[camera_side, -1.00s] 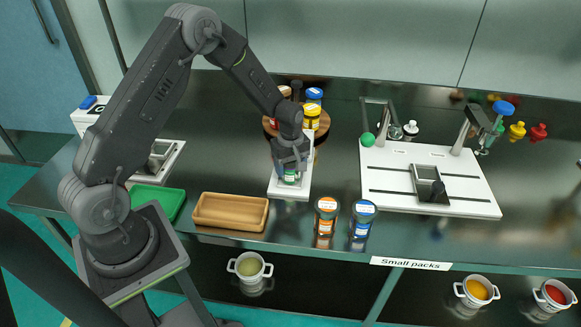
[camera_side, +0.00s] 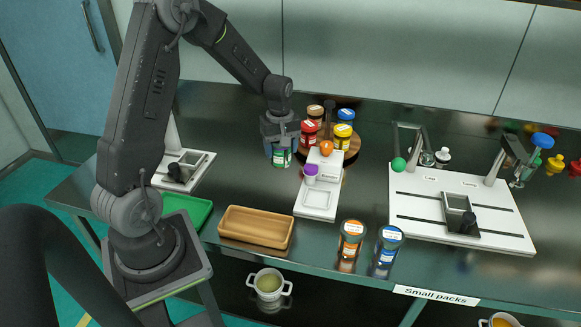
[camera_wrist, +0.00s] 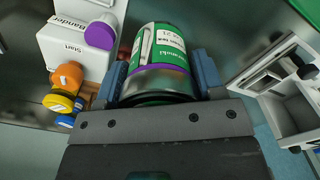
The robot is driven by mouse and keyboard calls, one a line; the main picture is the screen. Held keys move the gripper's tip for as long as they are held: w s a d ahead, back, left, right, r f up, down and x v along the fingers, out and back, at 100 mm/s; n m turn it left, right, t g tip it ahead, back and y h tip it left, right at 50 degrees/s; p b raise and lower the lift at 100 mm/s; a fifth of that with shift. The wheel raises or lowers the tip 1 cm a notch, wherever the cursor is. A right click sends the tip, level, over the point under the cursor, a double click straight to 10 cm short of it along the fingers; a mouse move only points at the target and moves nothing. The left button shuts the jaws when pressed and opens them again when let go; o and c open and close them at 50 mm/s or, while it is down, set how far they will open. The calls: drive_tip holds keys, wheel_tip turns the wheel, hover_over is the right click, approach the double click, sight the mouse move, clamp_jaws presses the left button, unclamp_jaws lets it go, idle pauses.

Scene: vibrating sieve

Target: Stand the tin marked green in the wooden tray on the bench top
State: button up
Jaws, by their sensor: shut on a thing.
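The tin marked green (camera_side: 281,158) is between the fingers of my gripper (camera_side: 280,145), held upright in the air to the left of the white machine. In the wrist view the tin (camera_wrist: 165,62) shows a green and white label and a dark end, with a blue-grey finger of my gripper (camera_wrist: 162,82) on each side. The wooden tray (camera_side: 256,238) lies near the front edge of the bench top (camera_side: 330,262). It is empty and is below the tin in the side view.
The white machine (camera_side: 311,205) has a purple knob (camera_side: 310,170) and an orange one. Tins marked orange (camera_side: 351,238) and blue (camera_side: 388,245) stand right of the tray. A green tray (camera_side: 186,210) lies to its left. Several tins stand on a round wooden board (camera_side: 352,148) behind.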

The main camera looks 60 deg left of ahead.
drive_tip(key=s+d+m, duration=0.2)
drive_tip(key=s+m, duration=0.2)
drive_tip(key=s, duration=1.4)
hover_over(267, 231)
drive_tip(key=shift+m, duration=0.3)
wheel_tip(267, 231, down, 7)
drive_tip(key=shift+f, duration=2.05)
drive_tip(key=shift+f, duration=0.15)
drive_tip(key=o, duration=1.1)
